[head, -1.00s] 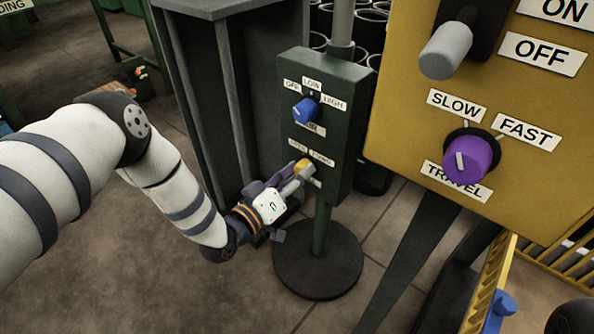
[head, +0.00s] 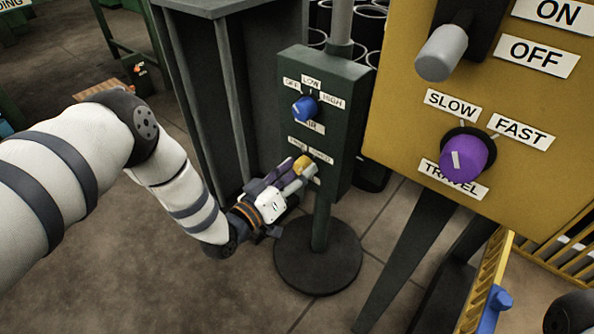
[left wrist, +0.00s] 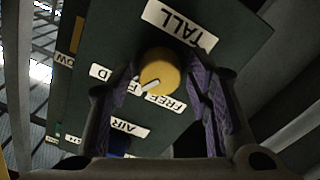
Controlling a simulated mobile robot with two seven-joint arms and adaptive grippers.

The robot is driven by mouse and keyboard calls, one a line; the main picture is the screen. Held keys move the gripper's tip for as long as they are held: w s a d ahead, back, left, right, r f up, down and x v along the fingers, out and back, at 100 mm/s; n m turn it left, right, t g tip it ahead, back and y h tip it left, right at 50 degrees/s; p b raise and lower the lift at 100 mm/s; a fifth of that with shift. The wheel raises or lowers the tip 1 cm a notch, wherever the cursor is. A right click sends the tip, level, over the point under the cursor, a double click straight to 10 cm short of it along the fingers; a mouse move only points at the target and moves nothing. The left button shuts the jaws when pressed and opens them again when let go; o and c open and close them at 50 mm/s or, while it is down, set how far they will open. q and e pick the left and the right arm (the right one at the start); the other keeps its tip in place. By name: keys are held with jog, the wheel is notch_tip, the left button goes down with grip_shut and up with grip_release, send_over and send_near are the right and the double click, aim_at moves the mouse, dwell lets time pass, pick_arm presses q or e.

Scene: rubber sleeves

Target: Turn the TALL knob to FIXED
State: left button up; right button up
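The TALL knob (head: 301,164) is the round yellow one low on the dark green control box (head: 345,130). In the left wrist view the yellow knob (left wrist: 160,70) shows its white pointer towards the lower left, near where the FREE label (left wrist: 165,97) and a label ending in D (left wrist: 101,73) meet. The TALL label (left wrist: 180,25) is above, upside down. My left gripper (head: 296,173) is at the knob. In the left wrist view its purple fingers (left wrist: 165,80) are open, one on each side of the knob, with narrow gaps.
A blue knob (head: 305,109) with OFF, LOW and HIGH labels is above on the same box. The box stands on a pole with a round base (head: 318,262). A yellow panel (head: 400,130) with a purple knob (head: 465,158) and a grey knob (head: 443,55) is close on the right.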

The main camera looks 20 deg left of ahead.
pick_arm(q)
jog(key=v, duration=1.2)
